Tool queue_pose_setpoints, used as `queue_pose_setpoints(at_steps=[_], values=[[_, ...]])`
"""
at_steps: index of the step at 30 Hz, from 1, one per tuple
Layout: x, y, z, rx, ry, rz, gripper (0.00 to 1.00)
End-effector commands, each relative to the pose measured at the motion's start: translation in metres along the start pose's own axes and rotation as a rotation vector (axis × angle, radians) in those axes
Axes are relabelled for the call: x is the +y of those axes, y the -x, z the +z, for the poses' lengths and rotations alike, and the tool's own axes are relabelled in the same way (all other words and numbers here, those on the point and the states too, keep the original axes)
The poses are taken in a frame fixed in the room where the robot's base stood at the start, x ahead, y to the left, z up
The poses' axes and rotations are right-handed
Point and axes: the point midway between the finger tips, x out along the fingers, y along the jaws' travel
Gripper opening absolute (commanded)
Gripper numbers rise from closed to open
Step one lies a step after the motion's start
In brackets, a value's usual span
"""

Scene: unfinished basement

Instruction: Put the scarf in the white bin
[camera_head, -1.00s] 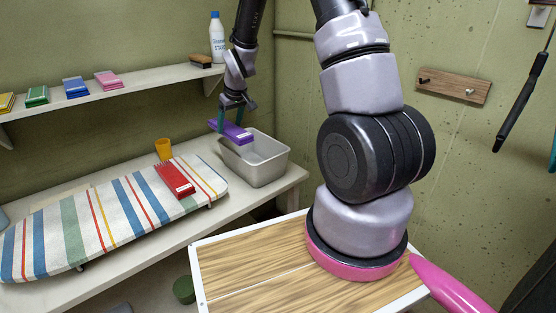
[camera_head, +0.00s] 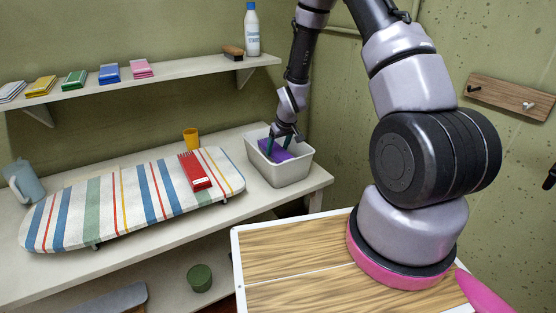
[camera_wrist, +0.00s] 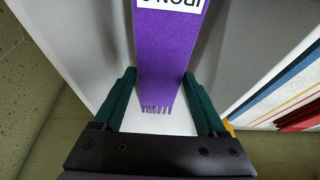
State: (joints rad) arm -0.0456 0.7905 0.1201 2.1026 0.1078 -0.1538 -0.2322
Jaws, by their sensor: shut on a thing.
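The purple scarf (camera_head: 276,151) is folded flat, with a fringed end and a white label. It is inside the white bin (camera_head: 280,174), which stands at the right end of the table. My gripper (camera_head: 284,141) points down into the bin and is shut on the scarf. In the wrist view the scarf (camera_wrist: 172,50) runs between the two green fingers of my gripper (camera_wrist: 160,88), fringe towards me. The bin's pale inside (camera_wrist: 95,45) surrounds it there. Whether the scarf touches the bin floor cannot be told.
An ironing board (camera_head: 110,204) with a striped cover lies left of the bin, with a red folded cloth (camera_head: 194,171) on it. A yellow cup (camera_head: 190,138) stands behind. A wall shelf (camera_head: 130,79) holds folded cloths, a brush and a bottle.

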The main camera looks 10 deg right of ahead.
Motion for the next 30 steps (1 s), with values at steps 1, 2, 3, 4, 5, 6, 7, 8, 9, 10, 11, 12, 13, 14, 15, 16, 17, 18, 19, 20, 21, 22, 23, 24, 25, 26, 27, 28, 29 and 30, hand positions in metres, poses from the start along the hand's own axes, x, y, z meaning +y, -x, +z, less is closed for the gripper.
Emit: queue_pose_setpoints(at_steps=[1,2,3,4,5,6,7,8,9,10,11,12,13,14,15,16,17,18,19,20,21,22,23,24,25,26,27,28,29,30], values=[[0.000,-0.005,0.002,0.000,0.000,0.000,0.06],[0.000,-0.007,0.003,0.000,0.000,0.000,0.06],[0.000,-0.009,0.004,0.000,0.000,0.000,0.06],[0.000,-0.011,0.004,0.000,0.000,0.000,0.06],[0.000,-0.012,0.005,0.000,0.000,0.000,0.06],[0.000,-0.015,0.006,0.000,0.000,0.000,0.06],[0.000,-0.018,0.007,0.000,0.000,0.000,0.06],[0.000,-0.021,0.009,0.000,0.000,0.000,0.06],[0.000,-0.027,0.012,-0.002,0.000,-0.001,0.06],[0.000,-0.031,0.013,-0.002,0.000,-0.001,0.06],[0.000,-0.036,0.015,-0.001,0.000,-0.001,0.06],[0.000,-0.041,0.017,-0.001,0.000,-0.001,0.06],[0.000,-0.044,0.018,-0.001,0.000,0.000,0.06],[0.000,-0.046,0.019,0.000,-0.001,0.000,0.06],[0.000,-0.047,0.019,0.001,0.000,0.000,0.06],[0.000,-0.047,0.019,0.001,0.000,0.000,0.06],[0.000,-0.047,0.019,0.002,0.000,0.000,0.06],[0.000,-0.047,0.019,0.002,0.000,0.000,0.06],[0.000,-0.047,0.019,0.002,0.000,0.000,0.06],[0.000,-0.047,0.019,0.002,0.000,0.000,0.06],[0.000,-0.047,0.019,0.001,0.000,0.000,0.06],[0.000,-0.047,0.019,0.001,0.000,0.000,0.06],[0.000,-0.048,0.019,0.001,0.000,0.000,0.06],[0.000,-0.049,0.020,0.001,0.000,0.000,0.06],[0.000,-0.050,0.021,0.001,0.000,0.000,0.06],[0.000,-0.050,0.020,0.001,0.000,0.000,0.82],[0.000,-0.049,0.020,0.001,0.000,0.000,0.97],[0.000,-0.049,0.020,0.001,0.000,0.000,1.00],[0.000,-0.049,0.020,0.001,0.000,0.000,1.00],[0.000,-0.049,0.020,0.001,0.000,0.000,1.00]])
